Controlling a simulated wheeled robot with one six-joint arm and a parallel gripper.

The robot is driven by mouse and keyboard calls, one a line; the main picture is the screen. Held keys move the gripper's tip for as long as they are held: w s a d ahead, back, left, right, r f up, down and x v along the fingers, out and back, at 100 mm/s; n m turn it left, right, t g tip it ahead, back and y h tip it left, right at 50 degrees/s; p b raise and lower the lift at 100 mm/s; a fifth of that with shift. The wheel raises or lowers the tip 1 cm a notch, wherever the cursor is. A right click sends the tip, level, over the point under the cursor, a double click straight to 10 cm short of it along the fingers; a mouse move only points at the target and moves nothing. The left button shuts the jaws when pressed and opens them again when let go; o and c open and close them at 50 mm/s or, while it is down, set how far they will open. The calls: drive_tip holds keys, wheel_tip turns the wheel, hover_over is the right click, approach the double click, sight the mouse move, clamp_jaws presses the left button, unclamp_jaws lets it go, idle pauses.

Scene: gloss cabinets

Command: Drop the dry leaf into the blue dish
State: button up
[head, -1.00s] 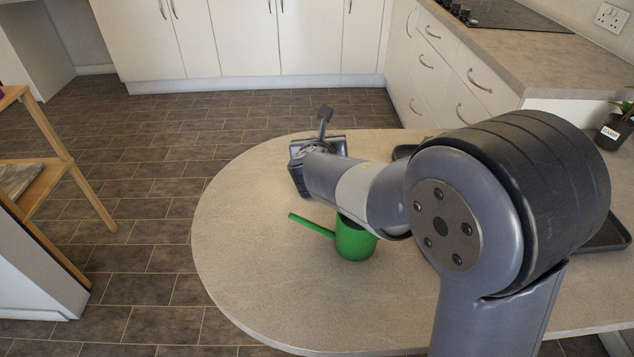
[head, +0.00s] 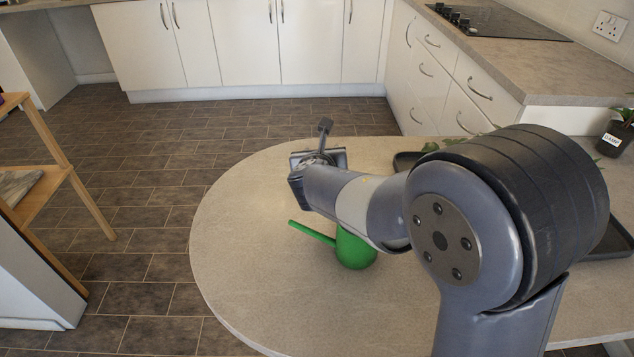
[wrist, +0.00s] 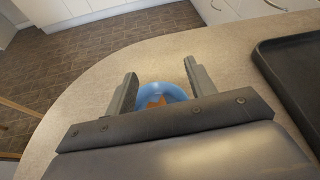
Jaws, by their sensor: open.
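In the wrist view the blue dish (wrist: 174,91) stands on the table between my two fingers, its near part hidden by my gripper. An orange-brown piece, which looks like the dry leaf (wrist: 155,102), shows within the dish's outline. It appears to lie in the dish, but its lower part is hidden. My gripper (wrist: 160,68) is open, its fingers apart on either side of the dish, with nothing held between the tips. In the head view my gripper (head: 324,130) is over the far part of the table, and the dish and leaf are hidden behind it.
A green watering can (head: 355,248) stands on the rounded table (head: 250,230) below my forearm. A dark tray (head: 606,240) lies to the right, partly behind my arm; its edge also shows in the wrist view (wrist: 290,85). A labelled plant pot (head: 612,140) stands far right. The table's left end is clear.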

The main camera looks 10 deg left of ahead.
drive_tip(key=p+v, duration=0.1)
drive_tip(key=v, duration=0.9)
drive_tip(key=shift+s+p, duration=0.3)
drive_tip(key=shift+s, duration=0.05)
drive_tip(key=shift+r, duration=0.1)
drive_tip(key=b+x, duration=0.1)
drive_tip(key=x, duration=0.9)
drive_tip(key=shift+w+b, duration=0.15)
drive_tip(key=shift+b, duration=0.2)
drive_tip(key=shift+w+r+p, duration=0.15)
drive_tip(key=shift+r+p, duration=0.95)
drive_tip(key=shift+r, duration=0.05)
drive_tip(key=shift+w+r+p, duration=0.1)
drive_tip(key=shift+r+p, duration=1)
drive_tip(key=shift+f, duration=0.15)
